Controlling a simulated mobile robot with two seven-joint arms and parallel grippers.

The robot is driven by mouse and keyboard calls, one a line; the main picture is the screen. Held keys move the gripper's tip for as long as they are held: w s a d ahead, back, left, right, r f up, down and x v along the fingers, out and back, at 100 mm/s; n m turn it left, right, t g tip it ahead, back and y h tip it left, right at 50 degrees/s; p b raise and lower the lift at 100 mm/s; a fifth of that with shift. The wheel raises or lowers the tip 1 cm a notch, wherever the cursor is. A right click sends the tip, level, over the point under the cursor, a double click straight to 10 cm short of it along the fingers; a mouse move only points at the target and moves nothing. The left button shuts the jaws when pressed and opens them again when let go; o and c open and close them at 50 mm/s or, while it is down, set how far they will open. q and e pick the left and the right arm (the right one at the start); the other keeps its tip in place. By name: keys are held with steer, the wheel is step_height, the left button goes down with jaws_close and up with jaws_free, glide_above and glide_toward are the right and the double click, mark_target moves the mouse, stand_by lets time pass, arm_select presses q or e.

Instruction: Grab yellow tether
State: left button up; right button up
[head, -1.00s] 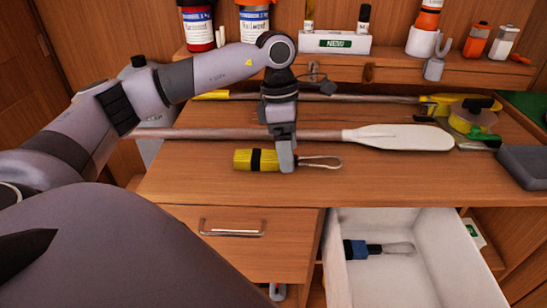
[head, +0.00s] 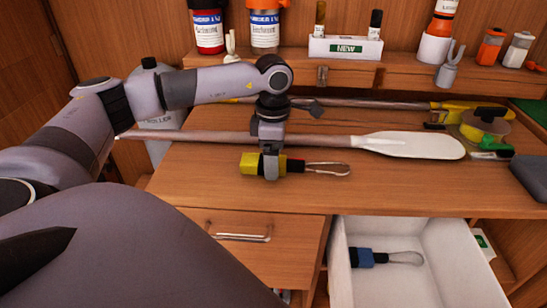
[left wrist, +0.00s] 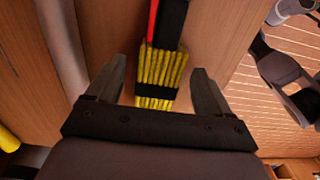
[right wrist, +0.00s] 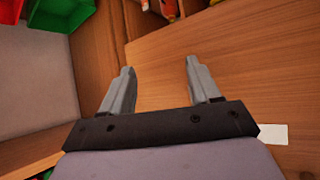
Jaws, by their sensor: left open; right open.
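The yellow tether (head: 249,163) is a coiled yellow bundle with a black band and a metal loop at its right end. It lies on the wooden desk in front of the paddle. My left gripper (head: 270,176) is over it, pointing down. In the left wrist view the yellow coils (left wrist: 160,68) lie between the two open fingers (left wrist: 160,88), with a black band across them and a red strip beyond. I cannot tell whether the fingers touch it. My right gripper (right wrist: 158,80) is open and empty; it shows only in its own wrist view.
A white-bladed paddle (head: 410,145) lies behind the tether, with a yellow-ended pole (head: 450,108) farther back. An open white drawer (head: 400,275) below the desk's right side holds a blue tether (head: 362,257). Bottles (head: 208,30) stand on the back shelf. The desk front is clear.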

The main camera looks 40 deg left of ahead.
arm_select(q)
steer(key=c, duration=1.4)
steer(key=shift+r, duration=0.1)
